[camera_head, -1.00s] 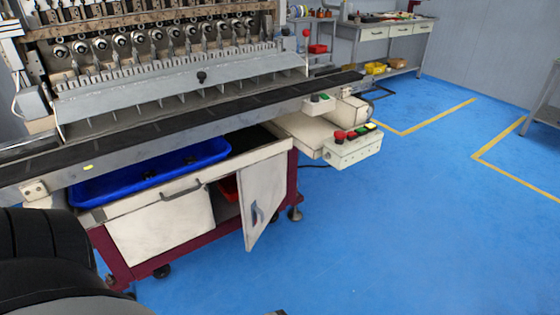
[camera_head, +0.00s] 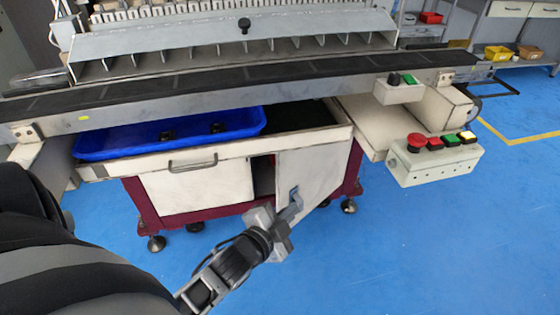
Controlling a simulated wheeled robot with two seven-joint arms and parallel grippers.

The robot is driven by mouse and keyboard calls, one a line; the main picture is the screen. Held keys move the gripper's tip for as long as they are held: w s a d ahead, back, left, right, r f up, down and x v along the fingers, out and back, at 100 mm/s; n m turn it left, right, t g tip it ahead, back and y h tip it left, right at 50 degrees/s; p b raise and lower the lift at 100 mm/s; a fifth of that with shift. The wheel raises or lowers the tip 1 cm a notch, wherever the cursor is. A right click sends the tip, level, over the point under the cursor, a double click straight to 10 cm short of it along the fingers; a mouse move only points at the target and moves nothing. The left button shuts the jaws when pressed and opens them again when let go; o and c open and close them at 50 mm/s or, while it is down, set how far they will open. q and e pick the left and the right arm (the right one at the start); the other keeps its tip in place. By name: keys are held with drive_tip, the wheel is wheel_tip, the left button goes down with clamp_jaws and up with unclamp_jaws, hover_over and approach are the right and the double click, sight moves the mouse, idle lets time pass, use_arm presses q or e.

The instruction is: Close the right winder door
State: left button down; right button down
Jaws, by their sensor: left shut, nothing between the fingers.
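The right winder door (camera_head: 318,172) is a white panel on the cabinet under the winder. It stands ajar, with a dark gap between it and the closed left door (camera_head: 200,188). My left gripper (camera_head: 291,208) is shut and empty, at the grey handle on the right door's outer face. It overlaps the handle and the door's lower left part; I cannot tell whether it touches. My right gripper is not in view.
A blue tray (camera_head: 170,137) sits in the cabinet's open top. A control box (camera_head: 435,162) with a red button juts out at the right. The blue floor in front of and right of the cabinet is clear.

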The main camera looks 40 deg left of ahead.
sight(291, 156)
use_arm(q)
drive_tip(key=shift+w+a+f+m+t+y+b, duration=0.2)
drive_tip(key=shift+w+a+m+t+b, duration=0.4)
drive_tip(key=shift+w+a+m, duration=1.55)
drive_tip(key=shift+w+a+f+m+t+y+b, duration=0.2)
drive_tip(key=shift+w+a+m+t+b, duration=0.35)
drive_tip(key=shift+w+a, duration=1.8)
drive_tip(key=shift+w+a+f+m+t+y+b, duration=0.2)
drive_tip(key=shift+w+a+m+b, duration=0.75)
drive_tip(key=shift+w, duration=2.75)
drive_tip(key=shift+d, duration=0.15)
